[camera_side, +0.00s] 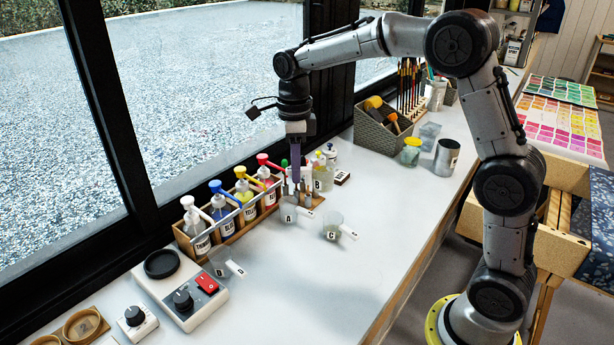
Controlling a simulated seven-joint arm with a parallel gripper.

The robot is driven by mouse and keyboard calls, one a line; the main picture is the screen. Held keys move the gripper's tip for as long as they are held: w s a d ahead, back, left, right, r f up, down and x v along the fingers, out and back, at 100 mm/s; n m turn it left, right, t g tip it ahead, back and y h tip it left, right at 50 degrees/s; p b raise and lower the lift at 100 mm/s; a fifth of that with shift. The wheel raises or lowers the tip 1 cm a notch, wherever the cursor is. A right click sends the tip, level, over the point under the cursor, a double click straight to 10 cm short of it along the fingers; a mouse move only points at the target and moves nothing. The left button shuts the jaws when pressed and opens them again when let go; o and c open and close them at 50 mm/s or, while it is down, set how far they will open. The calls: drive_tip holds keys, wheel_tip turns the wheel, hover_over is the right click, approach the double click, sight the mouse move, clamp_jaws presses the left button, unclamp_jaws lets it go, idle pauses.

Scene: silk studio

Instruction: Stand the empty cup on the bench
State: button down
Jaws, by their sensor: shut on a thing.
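My gripper (295,187) points down at the bench, just right of the pump bottle rack. Its purple fingers are shut on a small clear cup (289,213), which is close to a tag marked A. The cup looks upright, but its inside is too small to read. I cannot tell whether its base touches the white bench (300,290). A second clear cup (332,222) stands to the right by a tag marked C. A third clear cup (219,264) stands to the left by another tag.
A wooden rack of pump bottles (223,214) runs along the window side. Small bottles (328,160) stand behind my gripper. A metal can (446,157) stands at the back right. The bench's front middle is clear.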

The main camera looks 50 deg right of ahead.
drive_tip(key=shift+n, duration=0.4)
drive_tip(key=r, duration=0.4)
drive_tip(key=shift+s+r, duration=0.25)
drive_tip(key=shift+r, duration=0.05)
drive_tip(key=s+a+n, duration=0.3)
drive_tip(key=s+n, duration=1.4)
drive_tip(key=n, duration=1)
drive_tip(key=f, duration=1.5)
drive_tip(key=shift+w+f, duration=0.2)
drive_tip(key=shift+w, duration=0.1)
drive_tip(key=shift+w+f, duration=0.2)
drive_tip(key=shift+w, duration=0.6)
drive_tip(key=shift+w+f, duration=0.2)
drive_tip(key=shift+w, duration=0.55)
drive_tip(key=shift+w+f, duration=0.2)
drive_tip(key=shift+w, duration=0.6)
drive_tip(key=shift+f, duration=1)
drive_tip(key=shift+s+f, duration=0.1)
drive_tip(key=shift+f, duration=0.3)
